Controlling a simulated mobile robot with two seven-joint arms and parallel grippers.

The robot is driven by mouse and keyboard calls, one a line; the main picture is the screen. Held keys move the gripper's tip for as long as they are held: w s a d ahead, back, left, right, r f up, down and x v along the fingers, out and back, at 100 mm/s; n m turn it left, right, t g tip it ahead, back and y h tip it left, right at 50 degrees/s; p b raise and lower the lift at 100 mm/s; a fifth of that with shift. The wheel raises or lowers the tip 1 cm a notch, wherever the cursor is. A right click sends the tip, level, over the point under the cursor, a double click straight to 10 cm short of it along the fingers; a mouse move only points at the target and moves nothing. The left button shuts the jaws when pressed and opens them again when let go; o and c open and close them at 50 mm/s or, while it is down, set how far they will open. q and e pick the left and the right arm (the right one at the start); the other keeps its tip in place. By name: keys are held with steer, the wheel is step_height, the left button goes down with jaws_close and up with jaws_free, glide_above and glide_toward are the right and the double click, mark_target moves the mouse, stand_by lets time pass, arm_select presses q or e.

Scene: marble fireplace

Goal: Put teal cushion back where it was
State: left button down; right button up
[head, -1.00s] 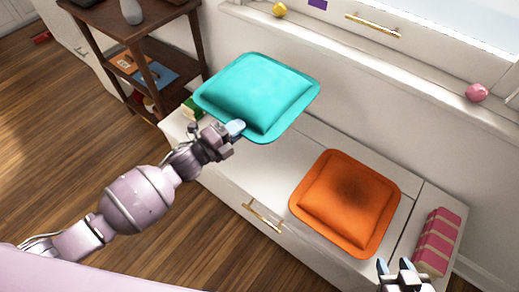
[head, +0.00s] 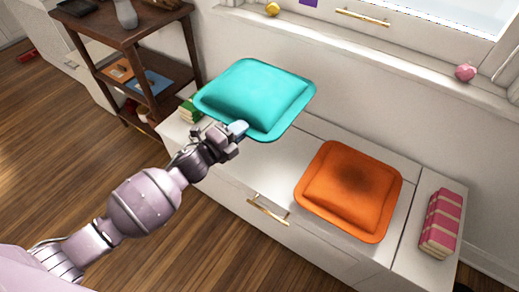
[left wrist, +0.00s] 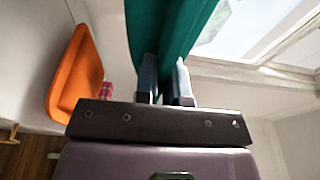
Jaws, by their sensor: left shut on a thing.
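The teal cushion (head: 256,96) is a square with a flat rim, in the upper middle of the head view. My left gripper (head: 236,131) is shut on its near edge and holds it over the left part of the white bench; the height of the gap is hard to tell. In the left wrist view the teal cushion (left wrist: 168,28) stands between the two fingers (left wrist: 163,82). The orange cushion (head: 350,190) lies on the bench to the right and also shows in the left wrist view (left wrist: 76,72). My right gripper is out of view.
The white bench (head: 250,172) runs below the window wall. Pink striped books (head: 441,222) lie at its right end, and a green item (head: 188,110) at its left end. A dark wooden shelf (head: 130,45) stands at left. A yellow ball (head: 272,9) and pink object (head: 465,72) rest on the sill.

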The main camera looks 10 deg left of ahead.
arm_select(q)
steer(key=shift+f, duration=0.2)
step_height(320, 180, down, 15)
steer(key=b, duration=0.6)
steer(key=shift+f, duration=0.35)
step_height(320, 180, down, 4)
steer(key=shift+s+r+b, duration=0.1)
steer(key=shift+b, duration=0.8)
steer(key=shift+f, duration=0.3)
steer(key=shift+r, duration=0.2)
steer(key=shift+f, duration=0.25)
steer(key=c, duration=1.2)
jaws_free()
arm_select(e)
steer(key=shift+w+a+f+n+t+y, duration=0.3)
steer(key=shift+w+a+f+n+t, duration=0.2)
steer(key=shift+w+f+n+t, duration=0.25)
